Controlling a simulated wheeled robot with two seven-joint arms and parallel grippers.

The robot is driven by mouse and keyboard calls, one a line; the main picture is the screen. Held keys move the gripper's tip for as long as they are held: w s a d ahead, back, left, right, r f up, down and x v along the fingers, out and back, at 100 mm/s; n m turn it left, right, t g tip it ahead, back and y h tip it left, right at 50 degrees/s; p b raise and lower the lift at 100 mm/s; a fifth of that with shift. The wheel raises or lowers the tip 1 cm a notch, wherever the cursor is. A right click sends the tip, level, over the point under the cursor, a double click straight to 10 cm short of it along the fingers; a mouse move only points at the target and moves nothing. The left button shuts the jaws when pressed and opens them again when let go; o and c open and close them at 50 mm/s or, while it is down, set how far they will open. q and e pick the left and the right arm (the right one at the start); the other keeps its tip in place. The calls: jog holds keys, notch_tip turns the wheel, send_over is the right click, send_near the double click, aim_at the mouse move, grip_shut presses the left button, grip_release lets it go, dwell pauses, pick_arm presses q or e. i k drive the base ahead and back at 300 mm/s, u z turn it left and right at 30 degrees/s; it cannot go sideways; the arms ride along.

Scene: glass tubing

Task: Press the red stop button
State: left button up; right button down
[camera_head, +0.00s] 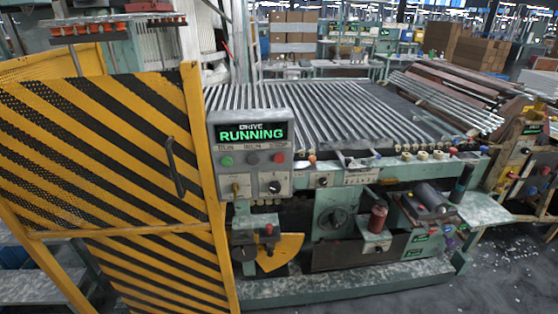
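A grey control box (284,185) stands on the front left of the machine, facing me. Its screen (251,132) reads "DRIVE RUNNING" in green letters. Below the screen is a row with a green button (226,161) on the left, a dark button (253,159) in the middle and a red button (279,157) on the right. The small labels above them are too blurred to read surely. A black knob (274,187) and a brass-coloured switch (235,188) sit lower on the box. Neither of my grippers is in view.
A yellow-and-black striped guard gate (110,150) with a dark handle (175,167) stands close to the box's left. Behind the box is a bed of metal rollers (320,108). Other red knobs (378,217) sit lower on the machine. Floor shows at right (500,285).

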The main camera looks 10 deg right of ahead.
aim_at(279, 158)
jog(key=k, duration=1.25)
jog(key=u, duration=0.85)
jog(key=i, duration=0.9)
jog(key=u, duration=0.6)
jog(key=i, duration=1)
jog(key=z, duration=1.05)
jog(key=i, duration=0.85)
jog(key=z, duration=0.95)
